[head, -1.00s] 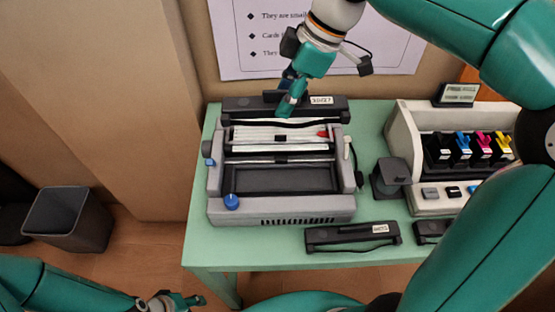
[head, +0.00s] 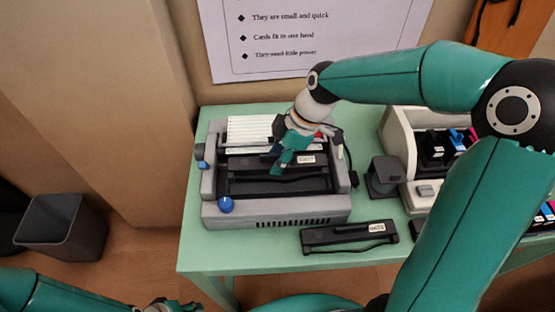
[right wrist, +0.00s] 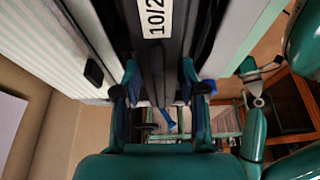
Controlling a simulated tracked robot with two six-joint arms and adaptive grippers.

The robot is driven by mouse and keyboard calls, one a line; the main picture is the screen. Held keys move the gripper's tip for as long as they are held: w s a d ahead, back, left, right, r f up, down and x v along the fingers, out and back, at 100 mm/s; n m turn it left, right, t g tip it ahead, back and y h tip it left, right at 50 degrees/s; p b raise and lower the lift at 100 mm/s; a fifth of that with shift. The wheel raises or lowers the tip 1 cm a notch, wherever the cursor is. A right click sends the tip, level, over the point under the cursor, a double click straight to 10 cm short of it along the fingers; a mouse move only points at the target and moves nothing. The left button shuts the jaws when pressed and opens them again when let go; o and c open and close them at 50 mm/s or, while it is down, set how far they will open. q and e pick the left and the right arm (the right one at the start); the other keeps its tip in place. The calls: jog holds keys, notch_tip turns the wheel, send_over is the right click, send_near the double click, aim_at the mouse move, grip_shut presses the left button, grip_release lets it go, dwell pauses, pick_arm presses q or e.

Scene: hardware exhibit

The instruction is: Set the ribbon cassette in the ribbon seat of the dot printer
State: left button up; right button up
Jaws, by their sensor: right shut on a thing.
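The dot printer (head: 275,212) is a grey box with an open top, a blue knob and a pale paper feed at its back. The ribbon cassette (head: 307,159) is a long dark bar with a white label. It lies crosswise over the printer's open bay; I cannot tell whether it touches the seat. My right gripper (head: 278,165) is shut on the cassette from above. The right wrist view shows the labelled cassette (right wrist: 155,18) between the fingers (right wrist: 160,95). The ribbon seat is largely hidden. My left gripper (head: 178,305) is low at the bottom edge, its jaws unclear.
Another dark labelled cassette (head: 348,236) lies on the green table (head: 205,255) in front of the printer. A dark block (head: 384,177) and a beige printer with colour cartridges (head: 398,130) stand to the right, partly behind my right arm. A bin (head: 62,230) stands left.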

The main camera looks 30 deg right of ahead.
jog(key=shift+f, duration=0.7)
jog(key=shift+f+b, duration=0.5)
jog(key=shift+b, duration=0.1)
jog(key=o, duration=1.2)
jog(key=shift+r, duration=0.1)
